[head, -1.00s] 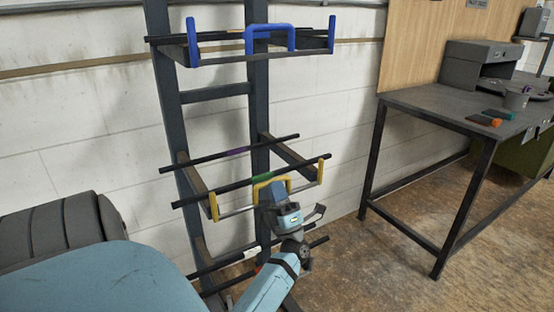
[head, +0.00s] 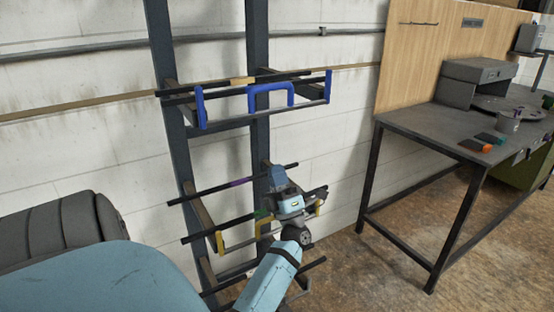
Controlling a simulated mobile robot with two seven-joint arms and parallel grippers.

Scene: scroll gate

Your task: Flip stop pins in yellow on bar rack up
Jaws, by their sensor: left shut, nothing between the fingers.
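The bar rack is a dark upright frame (head: 260,45) against the white wall. Its middle level has yellow stop pins: a left one (head: 220,242), a middle one (head: 261,227) and a right one (head: 318,208). They rise at the front rail; the middle and right ones are partly hidden by my arm. My left gripper (head: 281,178) is in front of this level, between the middle and right pins in the picture. It is shut and empty; its fingertips are hard to make out, and I cannot tell whether it touches a pin. My right gripper is out of view.
Black bars with purple (head: 238,183) and green (head: 262,214) bands cross the middle level. The upper level has blue pins (head: 270,90) and bars. A dark workbench (head: 420,125) stands right. Floor between rack and bench is clear.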

